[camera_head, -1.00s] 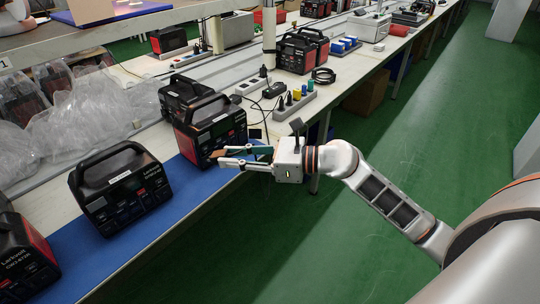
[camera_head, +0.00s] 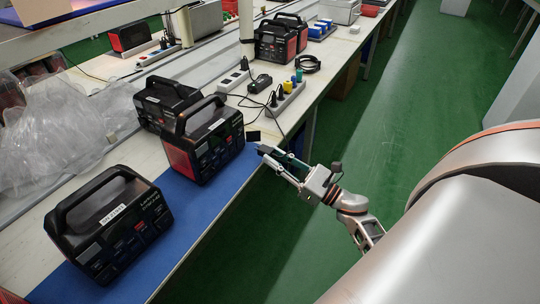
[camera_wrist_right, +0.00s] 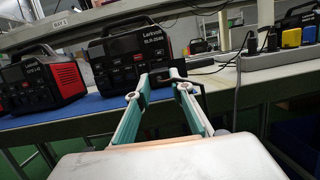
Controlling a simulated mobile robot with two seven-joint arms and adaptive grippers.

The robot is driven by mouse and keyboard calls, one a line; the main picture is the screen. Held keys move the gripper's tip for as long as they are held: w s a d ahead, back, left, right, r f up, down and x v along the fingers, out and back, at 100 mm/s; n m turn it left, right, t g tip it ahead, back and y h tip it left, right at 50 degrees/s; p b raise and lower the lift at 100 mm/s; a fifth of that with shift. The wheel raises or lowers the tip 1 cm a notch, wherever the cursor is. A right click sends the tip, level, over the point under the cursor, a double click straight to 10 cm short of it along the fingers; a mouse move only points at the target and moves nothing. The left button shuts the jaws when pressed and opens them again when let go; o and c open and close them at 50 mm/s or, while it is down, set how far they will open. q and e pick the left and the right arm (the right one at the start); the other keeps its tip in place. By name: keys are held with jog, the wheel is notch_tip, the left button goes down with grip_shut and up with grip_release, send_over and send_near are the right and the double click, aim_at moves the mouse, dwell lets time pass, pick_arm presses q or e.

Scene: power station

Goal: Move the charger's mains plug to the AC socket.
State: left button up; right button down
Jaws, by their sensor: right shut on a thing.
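My right gripper (camera_head: 262,149) is at the blue mat's right edge, beside the front of a black and red power station (camera_head: 218,140). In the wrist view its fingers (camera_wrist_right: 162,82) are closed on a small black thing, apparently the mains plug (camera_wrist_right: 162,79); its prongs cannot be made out. Behind it stands a power station (camera_wrist_right: 130,58) with a panel of outlets too small to read. The black charger (camera_head: 260,83) lies on the bench, with a thin black cable running down toward the gripper. My left gripper is out of view.
A grey power strip (camera_head: 287,96) with black, yellow and blue plugs lies near the bench edge. A white strip (camera_head: 234,81) is behind it. Another power station (camera_head: 108,225) stands at front left. Plastic wrap (camera_head: 60,125) lies left. The green floor at right is clear.

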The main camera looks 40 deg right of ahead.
aim_at(261, 152)
jog(key=shift+w+a+r, duration=0.15)
jog(key=shift+w, duration=0.2)
jog(key=shift+w+a, duration=0.1)
jog(key=shift+w, duration=0.25)
jog(key=shift+f+p+x, duration=0.2)
jog(key=shift+x, duration=0.7)
jog(key=shift+f+p+x, duration=0.15)
jog(key=shift+f+x, duration=0.1)
jog(key=shift+x, duration=0.65)
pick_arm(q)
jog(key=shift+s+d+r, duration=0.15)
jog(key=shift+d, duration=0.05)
pick_arm(e)
jog(key=shift+a+f, duration=0.1)
jog(key=shift+f, duration=0.05)
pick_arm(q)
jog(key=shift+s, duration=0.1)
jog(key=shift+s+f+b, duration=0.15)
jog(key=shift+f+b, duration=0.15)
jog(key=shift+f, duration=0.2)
pick_arm(e)
jog(key=shift+w, duration=0.1)
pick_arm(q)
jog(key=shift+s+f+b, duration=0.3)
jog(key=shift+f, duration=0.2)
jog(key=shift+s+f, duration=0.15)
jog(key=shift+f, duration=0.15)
pick_arm(e)
jog(key=shift+w+a, duration=0.1)
jog(key=shift+w, duration=0.2)
